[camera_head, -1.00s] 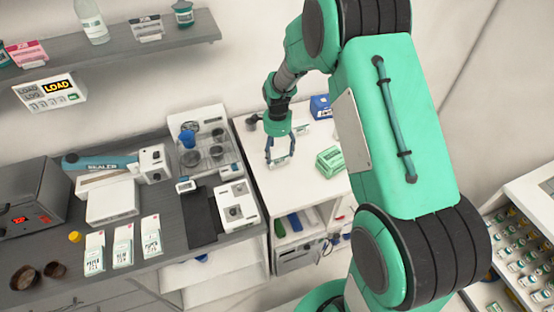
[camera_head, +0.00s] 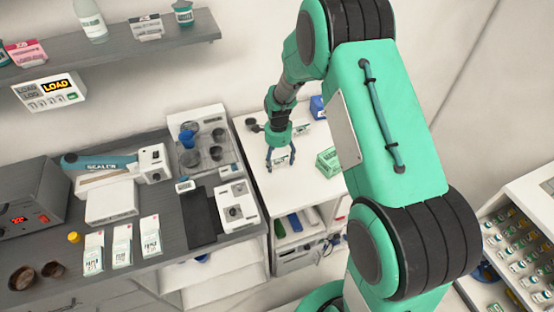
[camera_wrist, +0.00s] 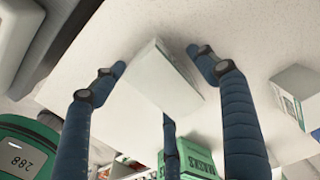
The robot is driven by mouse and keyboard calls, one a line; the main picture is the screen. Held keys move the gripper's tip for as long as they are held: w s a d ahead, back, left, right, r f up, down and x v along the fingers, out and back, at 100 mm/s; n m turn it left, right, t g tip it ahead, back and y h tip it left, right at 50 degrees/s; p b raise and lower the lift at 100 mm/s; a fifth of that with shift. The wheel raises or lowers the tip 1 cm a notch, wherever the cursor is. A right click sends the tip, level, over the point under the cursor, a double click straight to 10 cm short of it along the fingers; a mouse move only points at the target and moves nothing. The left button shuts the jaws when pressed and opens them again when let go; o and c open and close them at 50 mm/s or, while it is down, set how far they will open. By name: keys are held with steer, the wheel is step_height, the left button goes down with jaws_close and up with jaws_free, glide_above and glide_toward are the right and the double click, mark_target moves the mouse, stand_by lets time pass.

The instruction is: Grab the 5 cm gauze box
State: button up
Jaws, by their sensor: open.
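A small white box with a green-marked side (camera_wrist: 165,78) stands on the white table between my spread fingers in the wrist view. It also shows small under my gripper (camera_head: 281,158) in the head view (camera_head: 282,162). My gripper (camera_wrist: 160,72) is open, with fingers on both sides of the box. I cannot tell whether any finger touches it. Its size marking is not readable, so I cannot tell if it is the 5 cm gauze box. A similar white box (camera_wrist: 299,92) stands to the right in the wrist view.
A green-and-white box (camera_head: 328,162) stands right of my gripper, and a blue box (camera_head: 317,107) farther back. A grey counter (camera_head: 60,262) with devices and several white packets lies to the left. Bare white tabletop (camera_head: 300,188) lies in front of my gripper.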

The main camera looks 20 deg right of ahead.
stand_by(0.5)
steer(key=c, duration=1.3)
